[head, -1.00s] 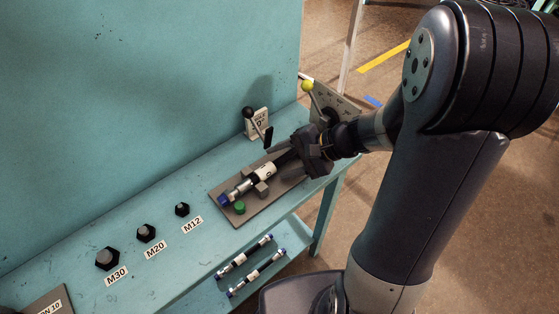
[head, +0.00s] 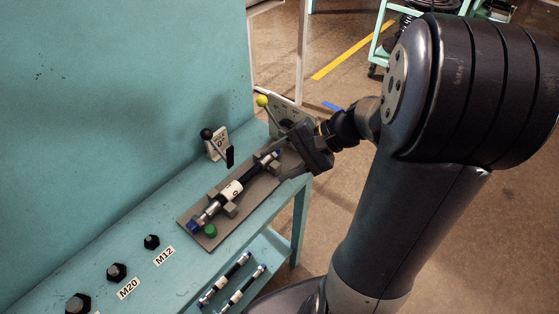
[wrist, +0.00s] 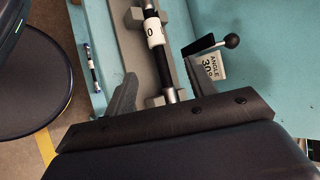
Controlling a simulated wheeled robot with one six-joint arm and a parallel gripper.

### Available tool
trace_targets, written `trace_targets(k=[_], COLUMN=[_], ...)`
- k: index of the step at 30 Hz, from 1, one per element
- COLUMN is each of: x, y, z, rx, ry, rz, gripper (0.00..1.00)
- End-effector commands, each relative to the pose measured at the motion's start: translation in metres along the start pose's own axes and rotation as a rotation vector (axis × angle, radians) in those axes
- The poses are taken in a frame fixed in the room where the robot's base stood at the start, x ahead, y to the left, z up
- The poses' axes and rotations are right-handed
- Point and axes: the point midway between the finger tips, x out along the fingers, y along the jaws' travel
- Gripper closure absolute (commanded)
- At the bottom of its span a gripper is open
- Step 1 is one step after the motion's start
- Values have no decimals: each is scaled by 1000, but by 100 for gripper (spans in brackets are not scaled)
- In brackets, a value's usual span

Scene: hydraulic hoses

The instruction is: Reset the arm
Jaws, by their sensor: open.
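My gripper (head: 283,153) is open at the right end of the grey fixture plate (head: 187,222) on the bench. A hydraulic hose (head: 248,177) with a white label and metal end fittings lies along the plate in grey blocks. In the wrist view the hose (wrist: 153,30) runs between and beyond my two spread fingers (wrist: 160,88); neither visibly grips it. Part of the far hose end is near or behind the gripper in the head view.
A black-knobbed lever (head: 214,141) and an angle sign (head: 217,149) stand behind the plate. A yellow-knobbed lever (head: 264,103) is close to my gripper. A green button (head: 210,231) is at the plate's front. Spare hoses (head: 243,290) lie on the lower shelf.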

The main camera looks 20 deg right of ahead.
Motion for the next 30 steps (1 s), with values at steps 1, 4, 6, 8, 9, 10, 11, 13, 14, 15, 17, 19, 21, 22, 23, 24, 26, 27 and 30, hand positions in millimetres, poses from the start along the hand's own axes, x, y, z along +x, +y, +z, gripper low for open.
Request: trace_targets(k=[1, 4, 6, 8, 9, 10, 11, 13, 14, 15, 17, 19, 21, 22, 23, 24, 26, 27, 30], x=[0, 2, 5, 11, 16, 20, 25, 37, 43, 50, 62, 74, 87, 93, 98, 106, 107, 102, 96], y=[0, 0, 0, 0, 0, 0, 0, 0, 0, 0, 1, 1, 1, 1, 1, 1, -4, -9, -15], z=[0, 0, 0, 0, 0, 0, 1, 1, 1, 1, 1, 1, 1, 1, 1, 1, 3, 5, 8], rx=[0, 0, 0, 0, -1, -1, -1, 0, -1, 0, 1, 0, 1, 0, 0, 0, 0, 0, 0], ry=[0, -1, -1, -2, -4, -3, -5, -6, -6, -6, -6, -6, -6, -6, -6, -5, -2, 0, 1], rz=[0, 0, 0, -1, 0, 1, 1, 2, 2, 1, 2, 2, 2, 3, 3, 4, 1, 0, 0], gripper=[47, 47, 47, 47, 47, 47, 47, 47, 47, 47, 47, 47, 47, 47, 47, 47, 47, 47, 47])
